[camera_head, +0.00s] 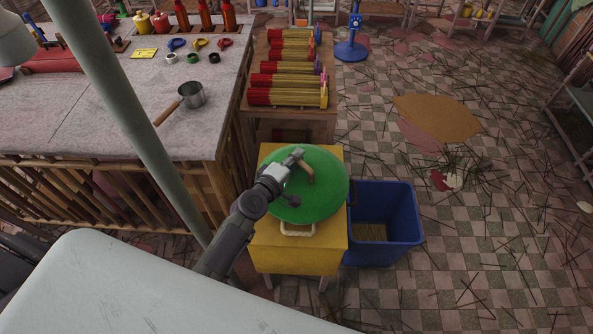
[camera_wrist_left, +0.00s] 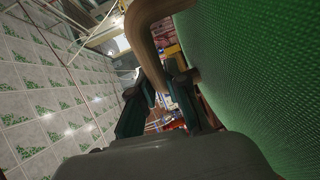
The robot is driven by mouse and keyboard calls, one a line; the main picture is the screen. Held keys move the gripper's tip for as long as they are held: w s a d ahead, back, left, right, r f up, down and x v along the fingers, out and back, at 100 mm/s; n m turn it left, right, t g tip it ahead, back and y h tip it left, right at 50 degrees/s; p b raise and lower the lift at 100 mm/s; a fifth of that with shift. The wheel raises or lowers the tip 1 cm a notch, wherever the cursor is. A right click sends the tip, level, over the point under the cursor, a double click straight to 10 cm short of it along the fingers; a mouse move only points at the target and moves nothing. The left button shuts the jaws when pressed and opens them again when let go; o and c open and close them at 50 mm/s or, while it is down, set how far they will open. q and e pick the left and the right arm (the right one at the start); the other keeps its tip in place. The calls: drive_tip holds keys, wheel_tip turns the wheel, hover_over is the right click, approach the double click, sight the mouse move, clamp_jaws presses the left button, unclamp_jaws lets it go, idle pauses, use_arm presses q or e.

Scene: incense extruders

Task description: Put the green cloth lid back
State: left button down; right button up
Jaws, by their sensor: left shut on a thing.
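The green cloth lid (camera_head: 325,193) is round, with a tan curved handle (camera_head: 307,172) on top. It is over the yellow box-like stand (camera_head: 300,258) in the head view; I cannot tell whether it rests on something or hangs just above. My left gripper (camera_head: 297,162) is over the lid and shut on its handle. In the left wrist view the lid's woven green face (camera_wrist_left: 262,75) fills the right side, and the handle (camera_wrist_left: 148,45) passes by the fingers (camera_wrist_left: 165,98). What lies under the lid is hidden. My right gripper is out of view.
A blue bin (camera_head: 400,212) stands right beside the yellow stand. Behind it, a wooden table (camera_head: 247,122) holds red and yellow bundles. A worktable (camera_head: 100,115) with a small pot (camera_head: 191,96) is at left. The tiled floor at right is littered with sticks.

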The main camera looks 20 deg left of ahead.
use_arm(q)
drive_tip(key=w+f, duration=0.1)
drive_tip(key=w+a+f+b, duration=0.1)
drive_tip(key=w, duration=0.1)
drive_tip(key=shift+b, duration=0.3)
wheel_tip(320, 180, down, 4)
drive_tip(key=b, duration=0.4)
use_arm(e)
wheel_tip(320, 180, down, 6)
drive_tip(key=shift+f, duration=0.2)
use_arm(q)
drive_tip(key=shift+r, duration=0.1)
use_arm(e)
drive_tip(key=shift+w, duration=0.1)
use_arm(q)
drive_tip(key=c, duration=1.6)
unclamp_jaws()
drive_tip(key=shift+f, duration=0.25)
drive_tip(key=o, duration=0.4)
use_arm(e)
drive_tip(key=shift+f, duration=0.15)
use_arm(q)
drive_tip(key=shift+r, duration=0.1)
